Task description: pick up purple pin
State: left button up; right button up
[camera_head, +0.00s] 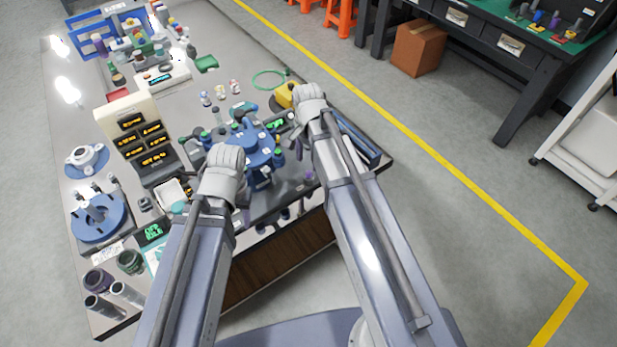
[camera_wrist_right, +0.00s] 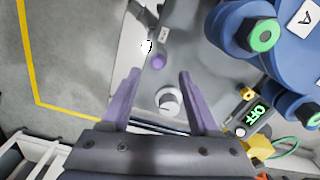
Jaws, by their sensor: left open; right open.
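A small purple round piece, which looks like the purple pin (camera_wrist_right: 158,61), stands on the grey table surface in the right wrist view, seen from above. A white and grey cylinder (camera_wrist_right: 168,100) stands nearer to my fingers. My right gripper (camera_wrist_right: 160,75) is open and empty, its two purple fingers apart, above the table with the pin between and just past the tips in the picture. In the head view my right arm's end (camera_head: 309,103) is over the right side of the table. My left gripper (camera_head: 224,168) is over the front middle; its fingertips are hidden.
A blue machine (camera_head: 254,150) stands between my grippers and fills the upper right of the right wrist view. A stack of dark display panels (camera_head: 143,140) stands left.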

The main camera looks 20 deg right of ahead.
aim_at(309, 172)
pick_arm(q)
jog(key=shift+f+b, duration=2.55)
jog(key=shift+f, duration=0.1)
pick_arm(e)
jog(key=shift+s+d+f, duration=0.1)
jog(key=shift+s+f, duration=0.05)
jog(key=shift+f, duration=2.5)
jog(key=shift+r, duration=0.1)
pick_arm(q)
jog(key=shift+r, duration=0.1)
pick_arm(e)
grip_shut()
